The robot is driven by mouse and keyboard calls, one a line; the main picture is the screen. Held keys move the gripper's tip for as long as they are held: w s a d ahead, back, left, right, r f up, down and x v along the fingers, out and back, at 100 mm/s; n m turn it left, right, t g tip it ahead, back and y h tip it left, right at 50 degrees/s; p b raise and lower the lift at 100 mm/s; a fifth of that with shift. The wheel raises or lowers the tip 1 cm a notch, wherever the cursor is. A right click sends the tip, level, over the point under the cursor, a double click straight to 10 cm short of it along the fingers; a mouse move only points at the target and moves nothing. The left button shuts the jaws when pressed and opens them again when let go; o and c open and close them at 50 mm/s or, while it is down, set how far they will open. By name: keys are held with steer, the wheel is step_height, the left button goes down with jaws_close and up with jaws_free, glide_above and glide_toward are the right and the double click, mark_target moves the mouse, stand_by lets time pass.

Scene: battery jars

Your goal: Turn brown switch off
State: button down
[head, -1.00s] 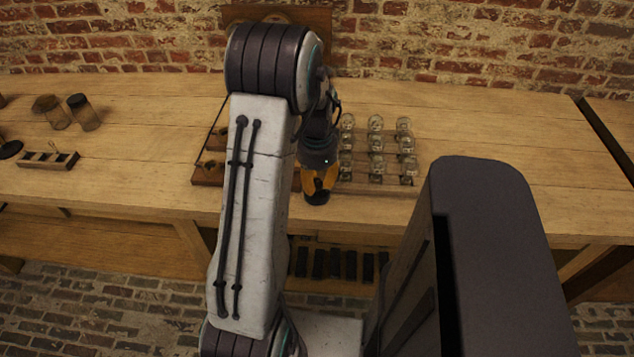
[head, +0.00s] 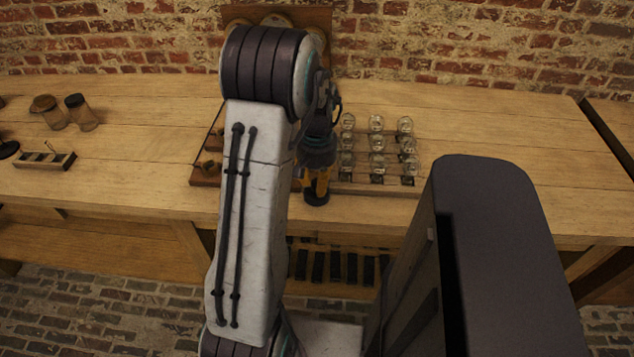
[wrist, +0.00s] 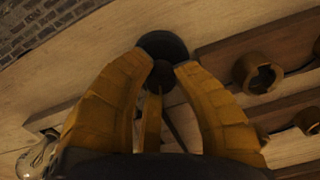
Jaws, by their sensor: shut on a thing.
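My gripper (wrist: 160,78) has its yellow-orange fingers closed in on a small dark knob (wrist: 162,73) with a thin stem. A round black disc (wrist: 163,42) shows just beyond the fingertips. My gripper also shows in the head view (head: 316,188), at the near side of the bench. Two brown cup-shaped pieces (wrist: 260,75) (wrist: 310,121) sit on dark wooden strips beside my gripper, apart from the fingers. They appear in the head view on the left of a wooden board (head: 205,182). I cannot tell which piece is the brown switch.
Several glass jars (head: 376,143) stand in rows right of my gripper; one bulb-like glass (wrist: 38,155) is close in the wrist view. The bench right of the jars is clear.

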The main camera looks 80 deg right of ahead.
steer(key=shift+a+f+n, duration=0.15)
steer(key=shift+n, duration=1.75)
steer(key=c, duration=1)
jaws_free()
steer(key=shift+o, duration=0.2)
step_height(320, 180, up, 12)
